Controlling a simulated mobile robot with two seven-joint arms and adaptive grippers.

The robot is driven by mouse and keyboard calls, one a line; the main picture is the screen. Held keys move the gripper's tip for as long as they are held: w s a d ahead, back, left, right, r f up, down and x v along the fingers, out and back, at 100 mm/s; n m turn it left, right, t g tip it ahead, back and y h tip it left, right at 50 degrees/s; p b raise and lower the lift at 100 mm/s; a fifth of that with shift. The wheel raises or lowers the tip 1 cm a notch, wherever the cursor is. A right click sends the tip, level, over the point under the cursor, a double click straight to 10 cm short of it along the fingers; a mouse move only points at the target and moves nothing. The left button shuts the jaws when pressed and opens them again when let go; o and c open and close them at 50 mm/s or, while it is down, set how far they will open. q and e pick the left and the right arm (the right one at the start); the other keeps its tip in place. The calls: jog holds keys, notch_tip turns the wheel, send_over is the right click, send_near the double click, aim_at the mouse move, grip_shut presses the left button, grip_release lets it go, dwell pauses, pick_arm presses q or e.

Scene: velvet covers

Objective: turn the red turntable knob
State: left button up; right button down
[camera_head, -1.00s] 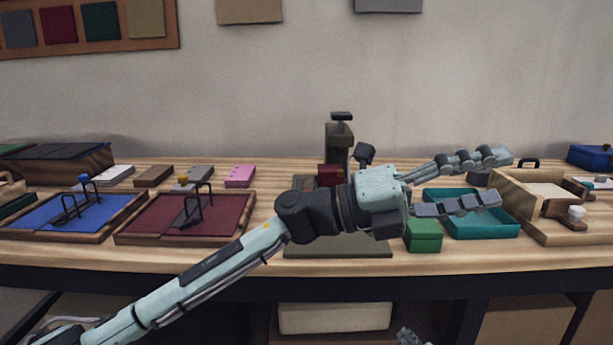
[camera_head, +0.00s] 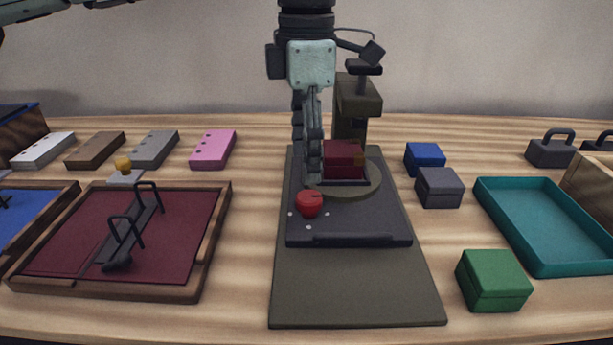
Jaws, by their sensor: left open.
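The red knob (camera_head: 309,204) sits at the front left of a dark platform (camera_head: 350,236), with small pale marks around it. Behind it is a round turntable (camera_head: 358,190) carrying a dark red block (camera_head: 342,157). My left gripper (camera_head: 307,172) points down from above, its fingertips just behind and above the knob in the picture. It is open, seen nearly edge-on, and holds nothing. Its fingers partly cover the left side of the turntable; whether they touch anything is unclear. My right gripper is not in view.
An olive press-like stand (camera_head: 358,100) rises behind the turntable. To the right are blue (camera_head: 425,157), grey (camera_head: 440,186) and green (camera_head: 493,279) boxes and a teal tray (camera_head: 545,240). A framed red velvet panel (camera_head: 75,225) lies left. The olive mat's front (camera_head: 355,290) is clear.

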aim_at(307, 196)
pick_arm(q)
notch_tip(307, 196, down, 6)
jog(key=shift+f, duration=0.2)
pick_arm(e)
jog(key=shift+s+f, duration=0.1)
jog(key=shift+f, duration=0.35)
pick_arm(q)
jog(key=c, duration=1.2)
jog(key=shift+o, duration=0.2)
